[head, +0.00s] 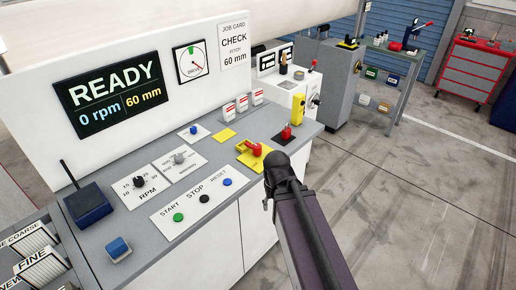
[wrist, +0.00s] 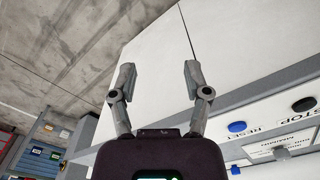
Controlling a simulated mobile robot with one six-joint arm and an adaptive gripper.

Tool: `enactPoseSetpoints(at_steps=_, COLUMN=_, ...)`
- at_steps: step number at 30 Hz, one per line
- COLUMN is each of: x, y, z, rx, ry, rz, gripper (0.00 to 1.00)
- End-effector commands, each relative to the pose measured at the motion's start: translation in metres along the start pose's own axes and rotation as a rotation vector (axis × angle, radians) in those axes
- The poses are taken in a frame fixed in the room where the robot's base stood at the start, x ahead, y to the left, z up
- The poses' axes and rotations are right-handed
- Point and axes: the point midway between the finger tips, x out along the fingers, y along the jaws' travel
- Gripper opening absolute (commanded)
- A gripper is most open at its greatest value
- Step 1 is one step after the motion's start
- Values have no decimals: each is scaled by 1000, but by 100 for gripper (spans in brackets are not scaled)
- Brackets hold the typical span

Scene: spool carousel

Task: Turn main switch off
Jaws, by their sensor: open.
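I cannot read a main switch label on the grey-topped console (head: 130,240). One red handle (head: 256,149) sits on a yellow base near the console's right part. In the head view my arm covers most of the gripper, beside the console's front right edge. Neither red handle shows in the wrist view.
The console carries START (head: 178,217), STOP (head: 204,199) and RESET (head: 227,182) buttons, an RPM knob (head: 138,182) and a yellow upright block (head: 298,109). The display (head: 112,95) reads READY, 0 rpm, 60 mm. Open floor (head: 410,200) lies to the right.

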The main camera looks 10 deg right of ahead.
Motion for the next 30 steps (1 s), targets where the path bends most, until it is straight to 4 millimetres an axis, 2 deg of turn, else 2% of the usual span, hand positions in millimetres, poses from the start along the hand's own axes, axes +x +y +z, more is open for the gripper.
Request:
enactPoseSetpoints(at_steps=1, x=-1, y=0, z=-1, rx=0, ry=1, rz=0, gripper=87)
enactPoseSetpoints(at_steps=2, x=-2, y=0, z=-2, rx=0, ry=3, rz=0, gripper=92)
enactPoseSetpoints(at_steps=8, x=-16, y=0, z=-25, rx=4, ry=35, rz=2, gripper=92)
enactPoseSetpoints(at_steps=14, x=-47, y=-2, z=-79, rx=19, ry=118, rz=5, gripper=92)
enactPoseSetpoints(at_steps=24, x=-112, y=-3, z=-191, rx=39, ry=305, rz=9, gripper=92)
enactPoseSetpoints(at_steps=30, x=-132, y=-4, z=-228, rx=46, ry=373, rz=9, gripper=92)
